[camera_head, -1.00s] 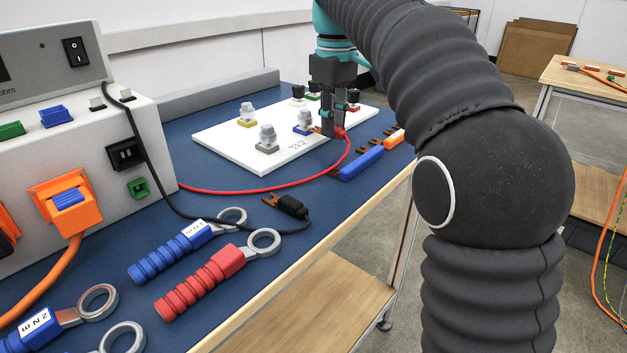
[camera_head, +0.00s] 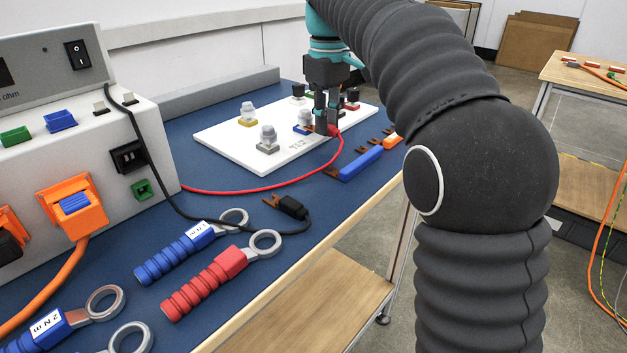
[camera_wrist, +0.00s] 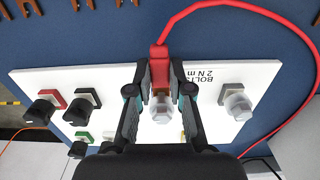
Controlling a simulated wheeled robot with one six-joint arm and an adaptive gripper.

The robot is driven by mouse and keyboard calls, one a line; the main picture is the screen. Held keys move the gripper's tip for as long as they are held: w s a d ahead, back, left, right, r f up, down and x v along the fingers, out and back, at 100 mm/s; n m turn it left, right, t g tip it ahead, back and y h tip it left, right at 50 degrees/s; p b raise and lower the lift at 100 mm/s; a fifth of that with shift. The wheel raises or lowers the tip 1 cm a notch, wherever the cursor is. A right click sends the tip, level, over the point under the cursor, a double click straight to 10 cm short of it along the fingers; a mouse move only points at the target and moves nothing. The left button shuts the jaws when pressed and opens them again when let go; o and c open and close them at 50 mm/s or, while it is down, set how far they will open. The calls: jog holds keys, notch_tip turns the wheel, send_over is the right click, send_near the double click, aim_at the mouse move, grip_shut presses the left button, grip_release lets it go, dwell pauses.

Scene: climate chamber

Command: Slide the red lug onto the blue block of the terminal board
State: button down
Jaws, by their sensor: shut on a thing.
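My gripper (camera_head: 326,129) is low over the right part of the white terminal board (camera_head: 226,144), its fingers shut on the red lug (camera_head: 335,130). The lug also shows between the fingers in the wrist view (camera_wrist: 159,58), with its red cable trailing away. The blue block (camera_head: 299,130) lies just left of the fingers and carries a clear-capped bolt (camera_head: 305,117). A capped bolt (camera_wrist: 161,109) sits between the fingers in the wrist view, in line with the lug. The lug's fork is at or very near the blue block; I cannot tell how far it is under the bolt.
Yellow (camera_head: 247,121) and grey (camera_head: 267,149) blocks with capped bolts stand on the board. Black-knobbed posts (camera_wrist: 39,111) stand on its other side. A black lug (camera_head: 290,206), a blue-handled tool (camera_head: 195,236) and a red-handled tool (camera_head: 215,277) lie on the blue bench top.

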jog(key=shift+w+a+p, duration=0.4)
jog(key=shift+a+p, duration=0.1)
jog(key=shift+p, duration=0.4)
dwell(1.4)
jog(key=c, duration=1)
grip_release()
jog(key=shift+r, duration=3.7)
